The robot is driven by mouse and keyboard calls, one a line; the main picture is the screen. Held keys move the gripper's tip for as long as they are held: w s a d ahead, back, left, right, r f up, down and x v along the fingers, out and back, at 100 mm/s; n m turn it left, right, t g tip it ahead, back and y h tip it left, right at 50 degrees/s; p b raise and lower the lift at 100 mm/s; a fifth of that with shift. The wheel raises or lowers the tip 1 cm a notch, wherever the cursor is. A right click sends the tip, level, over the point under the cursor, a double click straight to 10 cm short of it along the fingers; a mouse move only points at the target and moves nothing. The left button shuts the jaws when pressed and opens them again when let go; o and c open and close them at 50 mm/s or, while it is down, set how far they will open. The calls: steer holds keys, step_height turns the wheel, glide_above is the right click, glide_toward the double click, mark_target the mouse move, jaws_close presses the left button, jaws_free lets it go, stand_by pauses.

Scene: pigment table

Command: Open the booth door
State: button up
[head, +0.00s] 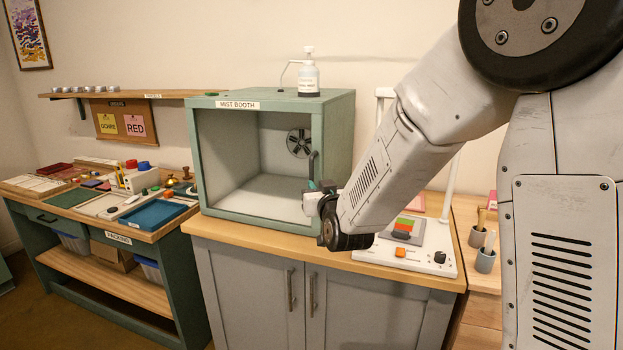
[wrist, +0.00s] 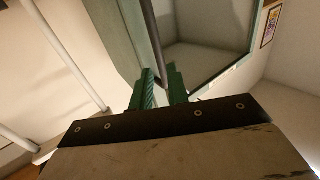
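The mist booth (head: 201,160) is a green box standing on a grey cabinet, its pale interior visible through the front. The front looks closed by a clear pane, hard to make out. The door handle (head: 313,167) is a dark upright bar near the booth's right front edge; it also shows in the wrist view (wrist: 152,38). My gripper (head: 311,194) is at the handle's lower part. In the wrist view, its two green fingers (wrist: 161,85) stand close on either side of the bar and appear shut on it. The exact contact is partly hidden.
A pump bottle (head: 308,78) stands on top of the booth. A white panel (head: 447,262) with coloured blocks lies to the right on the cabinet top, behind my arm. A packing bench (head: 165,232) with trays stands left. The floor space before the booth looks clear.

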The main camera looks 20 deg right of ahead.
mark_target(312, 178)
steer(key=w, duration=0.6)
steer(key=shift+w+d, duration=0.15)
steer(key=shift+w, duration=0.2)
jaws_close()
